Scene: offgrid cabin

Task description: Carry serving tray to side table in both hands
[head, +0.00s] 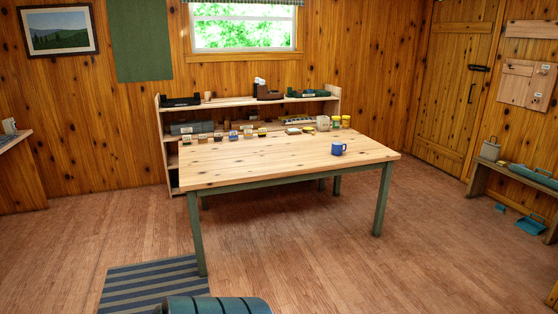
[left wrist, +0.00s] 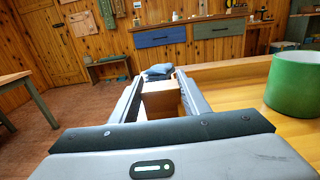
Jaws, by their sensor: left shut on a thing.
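My left gripper (left wrist: 157,98) shows in the left wrist view, its two grey fingers closed on a light wooden piece (left wrist: 160,104). This piece seems to be part of the serving tray, but most of it is hidden by the fingers and wrist. A wooden surface with a raised edge (left wrist: 228,72) lies to the right of the fingers; I cannot tell whether it is the tray or a table top. A green round pot (left wrist: 298,86) stands on it. A blue thing (left wrist: 158,71) lies beyond the fingertips. My right gripper is not in view. I cannot tell which table is the side table.
A striped rug (head: 150,285) lies in front. A low bench (head: 475,185) lines the right wall. Floor between is clear.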

